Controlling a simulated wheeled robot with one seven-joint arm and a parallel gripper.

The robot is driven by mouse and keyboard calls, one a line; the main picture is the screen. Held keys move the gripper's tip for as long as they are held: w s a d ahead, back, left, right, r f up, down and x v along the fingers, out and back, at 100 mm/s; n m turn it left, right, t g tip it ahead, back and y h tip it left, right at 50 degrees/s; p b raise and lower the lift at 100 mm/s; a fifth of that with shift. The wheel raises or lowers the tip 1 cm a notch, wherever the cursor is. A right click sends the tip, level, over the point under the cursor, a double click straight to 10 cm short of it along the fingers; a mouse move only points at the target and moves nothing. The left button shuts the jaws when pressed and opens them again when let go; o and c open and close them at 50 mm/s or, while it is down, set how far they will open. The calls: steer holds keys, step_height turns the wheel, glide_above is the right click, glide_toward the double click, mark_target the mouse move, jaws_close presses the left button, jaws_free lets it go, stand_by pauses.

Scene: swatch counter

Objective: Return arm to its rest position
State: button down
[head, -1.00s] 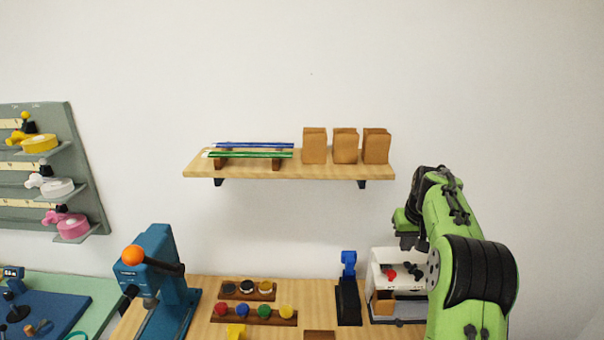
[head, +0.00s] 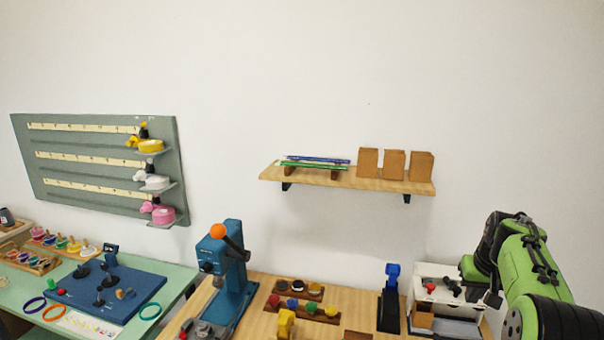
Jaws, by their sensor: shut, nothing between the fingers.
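My green and black arm (head: 528,272) stands at the right edge of the head view. It is folded, with its upper part bent back toward the counter. The end of the arm shows only as a small green and black part by the white box, and the fingers cannot be made out. The arm holds no visible object.
The wooden counter (head: 262,322) holds a blue press (head: 236,275), racks of coloured knobs (head: 303,306), a blue-topped black stand (head: 391,300) and a white box (head: 445,287). A wall shelf (head: 350,180) hangs above. A green table (head: 172,283) is at left.

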steer(key=s+a+r+n+t+b, duration=0.1)
steer(key=s+a+r, duration=0.3)
steer(key=s+a, duration=0.3)
steer(key=s+a+r+n, duration=0.1)
steer(key=s+a+r, duration=0.4)
steer(key=a, duration=0.4)
steer(key=s+a+f, duration=0.3)
steer(key=s, duration=0.6)
steer(key=s+a+f+t, duration=0.1)
steer(key=s+a+f, duration=0.3)
steer(key=s, duration=0.6)
steer(key=shift+s+a+f+n+y+b, duration=0.15)
steer(key=shift+s+a+n+y+b, duration=0.1)
steer(key=shift+n+y+b, duration=0.15)
